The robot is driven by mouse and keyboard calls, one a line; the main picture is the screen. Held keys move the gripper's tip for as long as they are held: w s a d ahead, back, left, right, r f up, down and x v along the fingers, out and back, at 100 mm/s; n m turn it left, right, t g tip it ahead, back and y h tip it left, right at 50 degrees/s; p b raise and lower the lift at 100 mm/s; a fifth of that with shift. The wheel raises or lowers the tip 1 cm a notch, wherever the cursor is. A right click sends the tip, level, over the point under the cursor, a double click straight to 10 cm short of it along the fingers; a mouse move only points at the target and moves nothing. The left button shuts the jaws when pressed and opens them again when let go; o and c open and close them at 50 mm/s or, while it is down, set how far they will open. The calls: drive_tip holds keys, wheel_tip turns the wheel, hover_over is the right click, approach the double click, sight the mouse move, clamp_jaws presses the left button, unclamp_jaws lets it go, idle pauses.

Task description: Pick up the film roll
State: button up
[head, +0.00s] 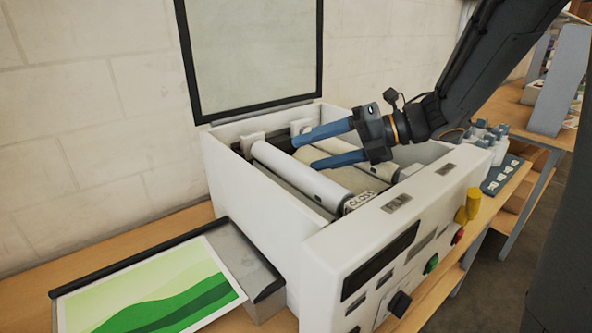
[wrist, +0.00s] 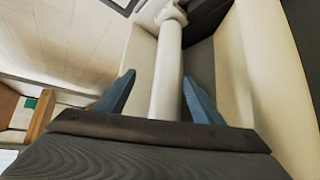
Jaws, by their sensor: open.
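The film roll (head: 298,176) is a pale cylinder lying inside the open white laminator (head: 240,192), with a label reading "GLOSS" at its near end. My gripper (head: 304,153) is open, with its two blue fingers reaching into the laminator from the right, over the rolls. In the wrist view a long pale roll (wrist: 167,75) runs between the two parted fingers of my gripper (wrist: 159,77), with space on both sides. I cannot tell how far the fingertips are above it.
The laminator's walls and front panel with knobs and buttons surround the roll. Its raised lid (head: 255,50) stands behind. A tray with a green picture (head: 150,290) is at left. Small bottles (head: 490,140) stand at right.

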sight(285, 168)
drive_tip(key=shift+d+f+p+x, duration=0.1)
drive_tip(key=shift+f+p+x, duration=0.25)
drive_tip(key=shift+x, duration=1.05)
drive_tip(key=shift+d+f+p+x, duration=0.15)
drive_tip(key=shift+p+x, duration=0.25)
drive_tip(key=shift+x, duration=0.95)
drive_tip(key=shift+d+f+p+x, duration=0.1)
drive_tip(key=shift+f+p+x, duration=0.25)
drive_tip(key=shift+x, duration=1.05)
drive_tip(key=shift+s+r, duration=0.1)
drive_tip(key=shift+c, duration=0.4)
clamp_jaws()
drive_tip(key=shift+r, duration=0.1)
